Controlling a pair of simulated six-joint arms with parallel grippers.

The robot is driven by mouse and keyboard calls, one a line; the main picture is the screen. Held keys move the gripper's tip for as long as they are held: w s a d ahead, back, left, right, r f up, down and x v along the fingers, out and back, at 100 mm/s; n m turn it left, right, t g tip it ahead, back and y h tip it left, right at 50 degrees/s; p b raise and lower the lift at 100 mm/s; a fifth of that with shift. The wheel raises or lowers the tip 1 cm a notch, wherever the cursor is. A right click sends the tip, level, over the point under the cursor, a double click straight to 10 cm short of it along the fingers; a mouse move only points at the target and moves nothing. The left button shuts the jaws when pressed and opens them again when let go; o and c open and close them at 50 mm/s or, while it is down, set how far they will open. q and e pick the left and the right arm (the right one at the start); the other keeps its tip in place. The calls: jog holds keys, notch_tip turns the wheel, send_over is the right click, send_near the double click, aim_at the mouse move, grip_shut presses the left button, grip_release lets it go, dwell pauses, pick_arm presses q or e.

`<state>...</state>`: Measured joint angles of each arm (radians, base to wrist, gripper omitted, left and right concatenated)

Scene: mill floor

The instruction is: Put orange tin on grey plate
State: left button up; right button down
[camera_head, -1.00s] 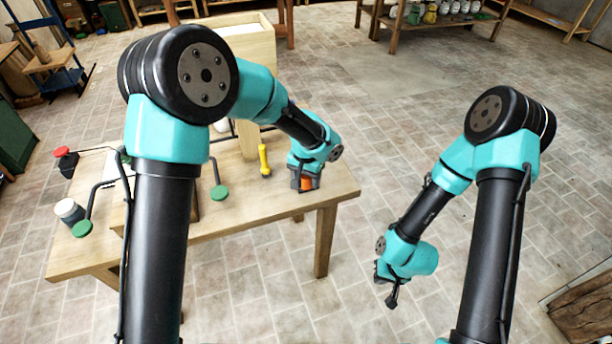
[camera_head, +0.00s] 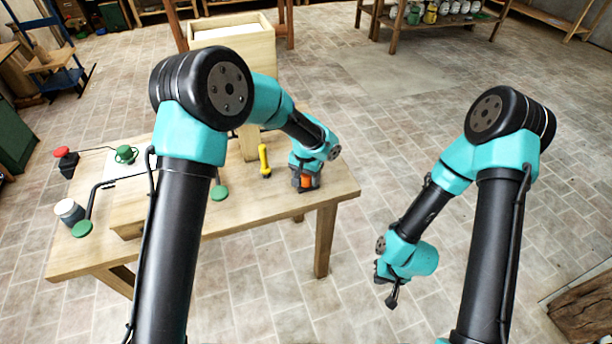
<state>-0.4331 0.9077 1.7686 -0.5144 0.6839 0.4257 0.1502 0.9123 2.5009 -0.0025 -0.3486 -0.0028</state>
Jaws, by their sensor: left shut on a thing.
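The orange tin (camera_head: 307,182) is at the right end of the wooden table, and only a small part of it shows. My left gripper (camera_head: 305,186) is shut on it from above, its dark fingers at the tin's sides. I cannot tell whether the tin touches the tabletop. I cannot make out a grey plate; my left arm covers part of the table. My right gripper (camera_head: 388,288) hangs over the floor to the right of the table, away from the tin. Its jaw opening is not clear.
Green discs on bent rods also show. A tall wooden bin (camera_head: 250,50) stands behind.

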pick_arm(q)
jog(key=shift+f, duration=0.1)
jog(key=o, duration=1)
jog(key=shift+c, duration=0.2)
notch_tip(320, 180, up, 12)
dwell(0.6)
